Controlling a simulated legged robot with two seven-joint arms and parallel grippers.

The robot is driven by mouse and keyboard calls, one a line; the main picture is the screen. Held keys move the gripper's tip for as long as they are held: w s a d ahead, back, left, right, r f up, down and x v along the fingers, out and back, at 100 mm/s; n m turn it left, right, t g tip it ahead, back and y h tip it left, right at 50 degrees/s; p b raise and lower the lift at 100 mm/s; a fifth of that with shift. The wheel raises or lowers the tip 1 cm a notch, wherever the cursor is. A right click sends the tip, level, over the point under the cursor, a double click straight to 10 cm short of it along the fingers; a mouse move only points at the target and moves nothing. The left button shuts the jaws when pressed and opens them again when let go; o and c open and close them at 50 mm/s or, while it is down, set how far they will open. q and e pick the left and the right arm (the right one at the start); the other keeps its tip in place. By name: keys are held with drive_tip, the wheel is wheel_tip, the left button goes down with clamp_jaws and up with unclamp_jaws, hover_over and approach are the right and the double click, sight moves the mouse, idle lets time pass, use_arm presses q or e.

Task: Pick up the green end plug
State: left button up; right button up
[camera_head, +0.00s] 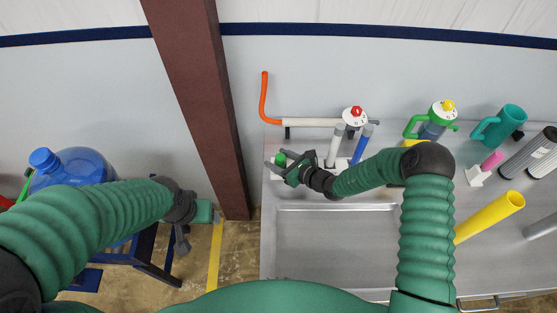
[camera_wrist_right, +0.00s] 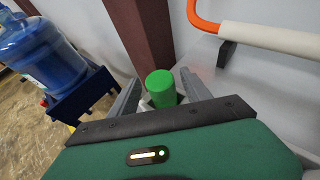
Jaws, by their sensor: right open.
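The green end plug (camera_wrist_right: 161,88) is a short green cylinder. In the right wrist view it lies between the two grey fingers of my right gripper (camera_wrist_right: 157,82), which are spread apart, with a gap visible on either side. In the head view, the plug (camera_head: 281,158) is a small green spot at the left end of the metal bench, by my right gripper (camera_head: 278,165). The plug's lower part is hidden by the gripper. My left gripper (camera_head: 181,240) hangs at the left, away from the bench; its fingers are not clear.
A white pipe (camera_head: 308,122) with an orange bent end runs behind my right gripper. Blue (camera_head: 361,145) and grey upright tubes stand close to its right. A brown post (camera_head: 205,110) rises left of the bench. A sink basin (camera_head: 330,245) lies in front. A blue water jug (camera_head: 85,168) stands far left.

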drive_tip(key=shift+s+d, duration=0.1)
drive_tip(key=shift+d, duration=0.2)
drive_tip(key=shift+c, duration=0.9)
drive_tip(key=shift+d, duration=0.3)
drive_tip(key=c, duration=0.5)
drive_tip(key=shift+a, duration=0.1)
drive_tip(key=c, duration=0.4)
drive_tip(key=shift+a+r, duration=0.1)
drive_tip(key=shift+a, duration=0.2)
clamp_jaws()
